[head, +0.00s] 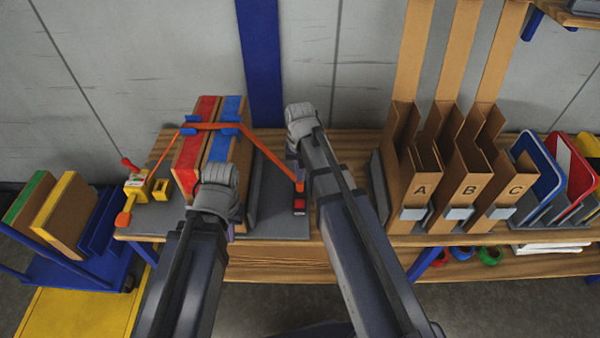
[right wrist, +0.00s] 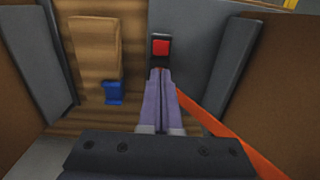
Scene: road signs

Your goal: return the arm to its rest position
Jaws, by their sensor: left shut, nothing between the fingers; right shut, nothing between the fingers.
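The button also shows in the head view (head: 299,203). My left gripper (head: 230,234) is shut and empty in front of the bundle; its fingers are mostly hidden by its wrist. Both arms reach forward over the bench.
A bundle of red (head: 186,160) and blue panels stands under an orange strap (head: 265,150), which runs down beside my right gripper. A yellow tool (head: 136,187) lies left. Slots marked A (head: 421,180), B and C stand right. A blue cart (head: 75,262) is at far left.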

